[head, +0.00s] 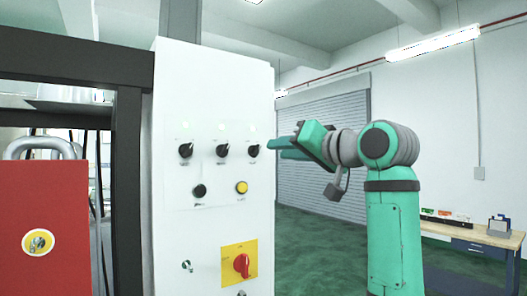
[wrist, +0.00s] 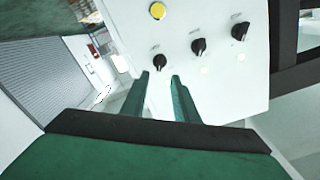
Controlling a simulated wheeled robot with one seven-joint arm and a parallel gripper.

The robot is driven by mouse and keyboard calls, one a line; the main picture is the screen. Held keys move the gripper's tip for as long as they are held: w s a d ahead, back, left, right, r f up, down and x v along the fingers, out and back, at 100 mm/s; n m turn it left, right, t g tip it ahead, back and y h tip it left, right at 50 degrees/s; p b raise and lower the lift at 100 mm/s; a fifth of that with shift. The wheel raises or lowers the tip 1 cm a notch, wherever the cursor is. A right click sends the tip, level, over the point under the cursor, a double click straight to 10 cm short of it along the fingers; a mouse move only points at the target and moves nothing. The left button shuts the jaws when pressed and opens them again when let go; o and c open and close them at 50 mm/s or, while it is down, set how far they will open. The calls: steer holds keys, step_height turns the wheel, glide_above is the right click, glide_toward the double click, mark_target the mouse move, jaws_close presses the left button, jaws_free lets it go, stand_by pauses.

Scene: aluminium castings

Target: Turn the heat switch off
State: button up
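The white control panel (head: 213,230) carries a row of three black rotary knobs: left (head: 186,150), middle (head: 222,150) and right (head: 254,150). Their labels are too small to read, so I cannot tell which is the heat switch. My gripper (head: 284,146) is level with the right knob, a little off the panel's right edge. In the wrist view, which is upside down, the right knob (wrist: 159,62) lies just beyond the two green fingertips (wrist: 160,76), roughly in line with the gap between them. The fingers are apart and hold nothing.
Below the knobs are a black knob (head: 199,191), a yellow button (head: 242,187), a red switch (head: 241,264) on a yellow plate and a key lock (head: 186,266). A dark frame (head: 128,190) and red box (head: 45,215) stand left. A workbench (head: 470,238) is right.

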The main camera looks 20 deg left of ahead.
mark_target(259, 150)
steer(key=x, duration=0.9)
steer(key=shift+d, duration=0.1)
jaws_close()
